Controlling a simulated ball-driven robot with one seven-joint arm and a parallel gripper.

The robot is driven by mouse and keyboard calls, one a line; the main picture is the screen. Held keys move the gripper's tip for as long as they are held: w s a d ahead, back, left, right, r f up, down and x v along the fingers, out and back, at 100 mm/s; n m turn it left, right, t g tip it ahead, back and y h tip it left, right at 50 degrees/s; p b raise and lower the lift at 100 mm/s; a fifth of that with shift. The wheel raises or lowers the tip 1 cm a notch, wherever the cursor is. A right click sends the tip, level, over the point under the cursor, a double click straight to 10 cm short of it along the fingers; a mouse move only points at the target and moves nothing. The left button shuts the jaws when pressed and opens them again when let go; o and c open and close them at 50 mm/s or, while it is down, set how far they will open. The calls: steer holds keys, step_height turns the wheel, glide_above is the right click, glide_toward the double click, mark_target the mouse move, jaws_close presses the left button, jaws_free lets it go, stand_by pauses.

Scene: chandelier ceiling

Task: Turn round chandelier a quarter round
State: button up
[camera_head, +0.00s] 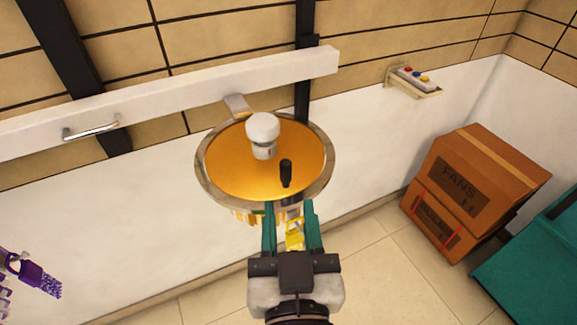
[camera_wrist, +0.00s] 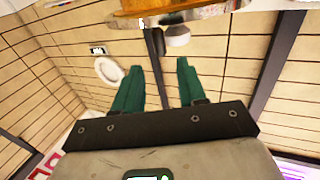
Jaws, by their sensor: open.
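The round chandelier (camera_head: 222,165) is a gold disc with a silvery rim and yellow pieces hanging below its front edge. A white rounded fitting (camera_head: 263,128) and an upright black peg (camera_head: 286,173) stand on the disc. My gripper (camera_head: 289,212) has two green fingers, spread apart, at the chandelier's front rim. A yellow piece (camera_head: 294,234) shows between the fingers; I cannot tell whether they touch it. In the wrist view, the chandelier (camera_wrist: 190,14) is at the top edge, mostly cut off, beyond the open gripper (camera_wrist: 157,65).
A white beam (camera_head: 200,92) with a metal handle (camera_head: 91,131) runs behind the chandelier. A button panel (camera_head: 414,80) is on the wall. Stacked brown boxes (camera_head: 465,180) and a teal container (camera_head: 530,265) stand right. A purple object (camera_head: 38,278) is lower left. Tiled floor is clear before the boxes.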

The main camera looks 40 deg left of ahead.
mark_target(286, 173)
steer(key=p+x, duration=0.1)
steer(key=x, duration=0.8)
steer(key=shift+w+a+f, duration=0.1)
steer(key=shift+a, duration=0.05)
steer(key=shift+c, duration=0.5)
jaws_close()
